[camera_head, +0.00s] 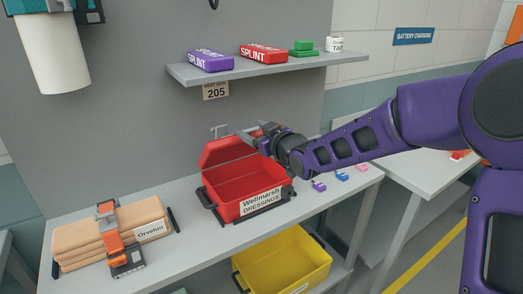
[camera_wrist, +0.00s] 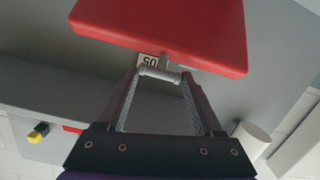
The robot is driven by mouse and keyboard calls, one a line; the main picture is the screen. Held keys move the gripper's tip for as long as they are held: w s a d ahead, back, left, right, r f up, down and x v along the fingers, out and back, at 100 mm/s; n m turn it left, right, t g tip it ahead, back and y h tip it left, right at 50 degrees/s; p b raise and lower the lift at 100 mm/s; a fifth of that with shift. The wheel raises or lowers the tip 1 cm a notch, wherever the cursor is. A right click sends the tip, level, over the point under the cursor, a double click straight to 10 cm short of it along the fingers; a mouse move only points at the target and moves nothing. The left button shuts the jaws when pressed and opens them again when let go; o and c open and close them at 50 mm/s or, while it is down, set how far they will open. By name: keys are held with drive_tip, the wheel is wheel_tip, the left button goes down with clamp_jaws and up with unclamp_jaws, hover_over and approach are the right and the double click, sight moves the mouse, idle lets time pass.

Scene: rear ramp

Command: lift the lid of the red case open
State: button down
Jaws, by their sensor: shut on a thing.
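The red case (camera_head: 246,190), labelled "Wellmarsh DRESSINGS", stands on the grey bench with its red inside showing. Its lid (camera_head: 218,152) is raised and tilted back over the rear edge; it fills the top of the wrist view (camera_wrist: 165,30). My gripper (camera_head: 246,134) is at the lid's free edge. In the wrist view my gripper (camera_wrist: 160,76) is shut on the pale bar of the lid's handle (camera_wrist: 160,73), which lies between the fingertips. My gripper hides part of the lid in the head view.
A shelf (camera_head: 270,70) with splint boxes hangs above the case. A strapped tan bundle (camera_head: 110,235) lies to the left, small coloured clips (camera_head: 341,176) to the right. A yellow bin (camera_head: 285,262) sits below. A white roll (camera_head: 52,50) hangs upper left.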

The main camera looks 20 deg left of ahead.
drive_tip(key=w+a+r, duration=0.2)
drive_tip(key=shift+a+r, duration=0.2)
drive_tip(key=shift+r, duration=0.2)
drive_tip(key=c, duration=1.5)
unclamp_jaws()
drive_tip(key=shift+w+a, duration=0.25)
drive_tip(key=shift+c, duration=0.2)
drive_tip(key=shift+o, duration=1.2)
drive_tip(key=shift+w+f, duration=0.1)
drive_tip(key=o, duration=1.3)
drive_tip(key=shift+c, duration=0.2)
drive_tip(key=shift+d, duration=0.1)
drive_tip(key=p+v, duration=0.1)
drive_tip(key=v, duration=1.6)
drive_tip(key=shift+s, duration=0.3)
drive_tip(key=shift+d, duration=0.1)
